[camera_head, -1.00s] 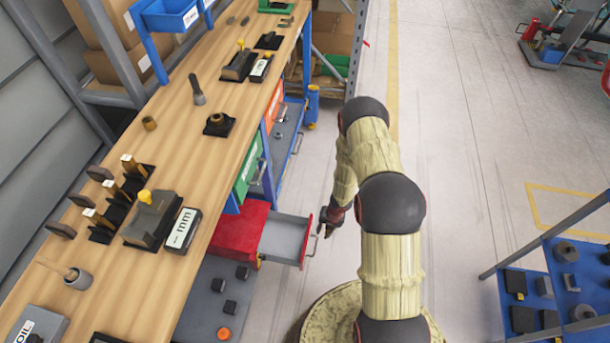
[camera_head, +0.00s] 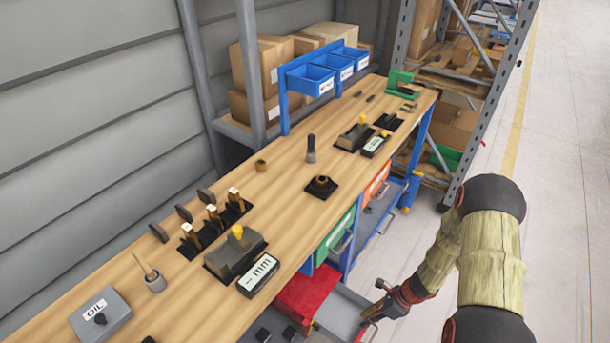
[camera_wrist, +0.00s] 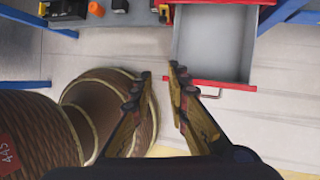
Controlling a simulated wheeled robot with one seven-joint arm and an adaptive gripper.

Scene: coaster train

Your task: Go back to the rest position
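My gripper (camera_head: 378,305) is beside the front of an open drawer under the wooden workbench (camera_head: 290,186). In the wrist view my gripper (camera_wrist: 159,72) has its two fingers apart with nothing between them. The drawer, with a red body (camera_head: 305,296) and a grey inside (camera_wrist: 215,40), is pulled out and looks empty in the wrist view.
On the bench stand a display block reading mm (camera_head: 259,276), an oil box (camera_head: 100,315) and wooden-handled tools (camera_head: 212,216). Blue bins (camera_head: 312,80) stand at its back. A storage rack (camera_head: 480,100) rises beyond. The floor right of the bench (camera_head: 560,200) is clear.

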